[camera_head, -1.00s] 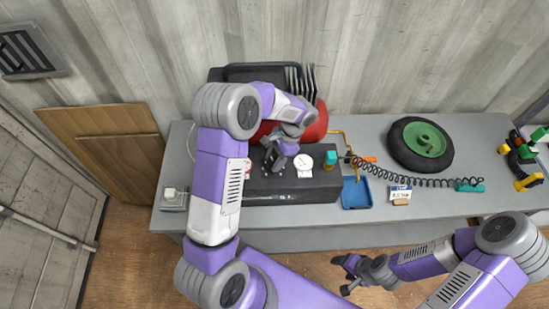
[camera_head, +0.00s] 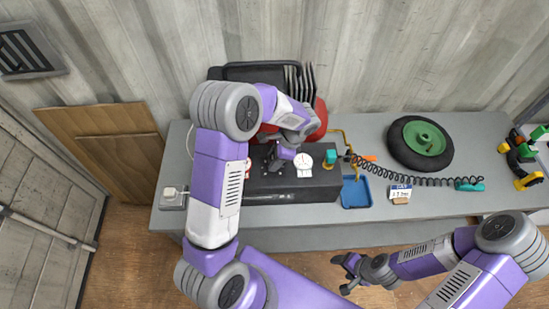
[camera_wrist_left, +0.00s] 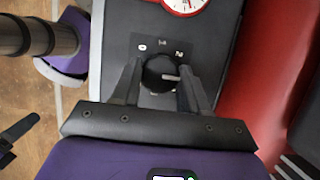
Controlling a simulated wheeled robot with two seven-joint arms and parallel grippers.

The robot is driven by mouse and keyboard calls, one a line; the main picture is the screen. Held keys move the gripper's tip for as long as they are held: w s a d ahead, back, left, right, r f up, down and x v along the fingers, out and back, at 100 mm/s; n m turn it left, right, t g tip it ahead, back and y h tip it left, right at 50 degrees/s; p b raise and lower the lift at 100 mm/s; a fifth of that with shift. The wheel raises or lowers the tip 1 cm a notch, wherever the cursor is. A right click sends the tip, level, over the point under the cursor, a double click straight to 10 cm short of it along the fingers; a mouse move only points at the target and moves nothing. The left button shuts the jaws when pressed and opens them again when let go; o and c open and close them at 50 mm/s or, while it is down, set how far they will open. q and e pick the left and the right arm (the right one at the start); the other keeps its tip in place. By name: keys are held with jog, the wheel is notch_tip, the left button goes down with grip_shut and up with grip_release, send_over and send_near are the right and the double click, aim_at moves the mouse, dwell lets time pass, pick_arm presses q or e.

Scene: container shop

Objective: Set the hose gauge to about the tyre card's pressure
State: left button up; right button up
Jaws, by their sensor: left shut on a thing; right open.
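My left gripper (camera_head: 274,164) is shut on a round black knob on top of the black compressor box (camera_head: 310,186). In the left wrist view the fingers (camera_wrist_left: 160,84) stand on both sides of the knob (camera_wrist_left: 157,73), whose pale pointer mark points right. Printed marks, among them 0 and 2, lie beside it. The tyre card (camera_head: 400,193) has small blurred writing. My right gripper (camera_head: 345,275) is open and empty before the bench.
A coiled black hose (camera_head: 405,179) runs right to a teal end piece (camera_head: 468,185). A green-hubbed tyre (camera_head: 420,143) lies behind it. A blue tray (camera_head: 356,192) and a red tank (camera_head: 319,120) are near the box. Another white gauge (camera_head: 247,167) is partly hidden by my left arm.

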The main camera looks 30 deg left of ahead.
pick_arm(q)
jog(key=o, duration=1.1)
jog(key=shift+c, duration=0.2)
jog(key=shift+r, duration=0.15)
jog(key=v, duration=0.7)
jog(key=shift+r, duration=0.15)
jog(key=shift+w+d, duration=0.1)
